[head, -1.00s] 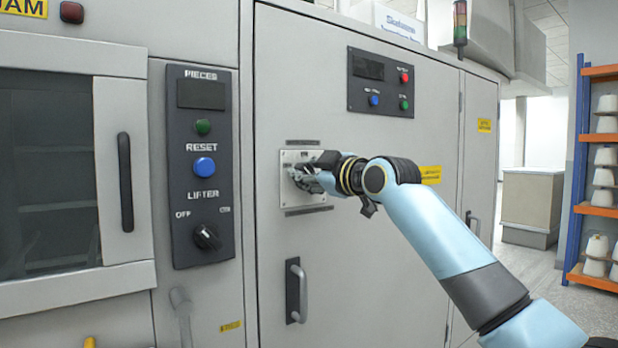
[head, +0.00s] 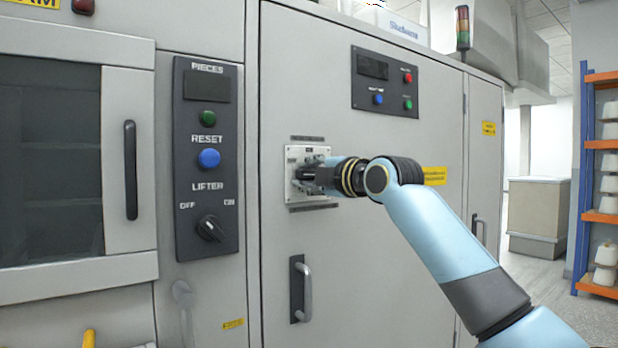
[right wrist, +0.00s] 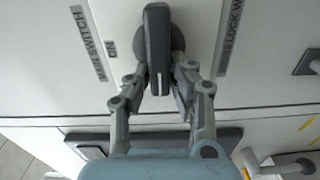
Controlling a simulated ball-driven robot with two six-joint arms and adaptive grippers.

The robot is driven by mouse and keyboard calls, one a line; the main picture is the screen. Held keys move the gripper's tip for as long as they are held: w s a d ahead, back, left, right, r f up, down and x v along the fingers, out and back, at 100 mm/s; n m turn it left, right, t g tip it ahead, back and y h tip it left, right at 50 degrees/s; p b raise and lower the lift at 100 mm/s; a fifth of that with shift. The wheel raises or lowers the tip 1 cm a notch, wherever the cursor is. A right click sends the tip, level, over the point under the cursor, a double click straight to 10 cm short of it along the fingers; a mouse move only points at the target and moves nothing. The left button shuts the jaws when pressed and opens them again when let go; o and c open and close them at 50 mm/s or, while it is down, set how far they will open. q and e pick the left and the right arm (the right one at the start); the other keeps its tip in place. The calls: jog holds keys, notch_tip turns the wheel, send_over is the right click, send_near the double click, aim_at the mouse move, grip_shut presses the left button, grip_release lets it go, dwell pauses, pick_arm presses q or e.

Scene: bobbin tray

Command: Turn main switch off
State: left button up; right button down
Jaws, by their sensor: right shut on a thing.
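The main switch is a dark grey bar handle (right wrist: 157,45) on a round base, in the right wrist view. In the head view it sits on a light plate (head: 294,153) on the grey cabinet door, mostly hidden by my gripper. The handle runs parallel to the label strips; the word ON shows to its left in the wrist view. My right gripper (right wrist: 161,82) is shut on the handle, with a finger on each side. In the head view the right gripper (head: 303,177) is at the plate. My left gripper is not in view.
Left of the door is a dark panel (head: 208,260) with the LIFTER knob (head: 210,229) and a blue RESET button (head: 208,159). A door handle (head: 306,292) sits below the switch plate. A small button panel (head: 385,101) is above. Shelves with white cones (head: 606,254) stand at right.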

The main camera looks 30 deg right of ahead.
jog(key=shift+f+n, duration=0.15)
jog(key=shift+n, duration=0.15)
jog(key=c, duration=1.2)
grip_release()
jog(key=s+d, duration=0.1)
jog(key=s, duration=1.1)
jog(key=shift+d, duration=0.3)
jog(key=shift+w, duration=0.1)
